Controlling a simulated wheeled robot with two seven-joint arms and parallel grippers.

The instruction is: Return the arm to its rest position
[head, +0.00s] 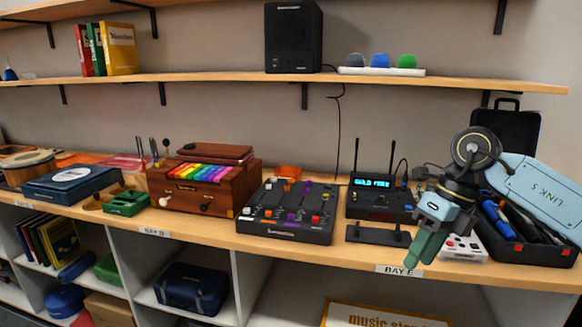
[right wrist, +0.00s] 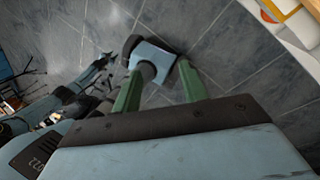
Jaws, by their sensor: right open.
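My right arm comes in from the right in the head view, its pale blue link (head: 540,187) crossing in front of the open black case. My right gripper (head: 428,247) hangs with green fingers pointing down, in front of the shelf's front edge near the BAY E label. In the right wrist view its two green fingers (right wrist: 160,88) stand apart, with the grey tiled floor beyond. I see nothing held between them. My left gripper does not show in the head view.
The shelf holds a black mixer (head: 288,210), a device with two antennas and a lit display (head: 373,184), a white box with red buttons (head: 463,247) and an open black case (head: 520,247) of tools. A wooden xylophone box (head: 205,187) stands further left. Cubbies lie below.

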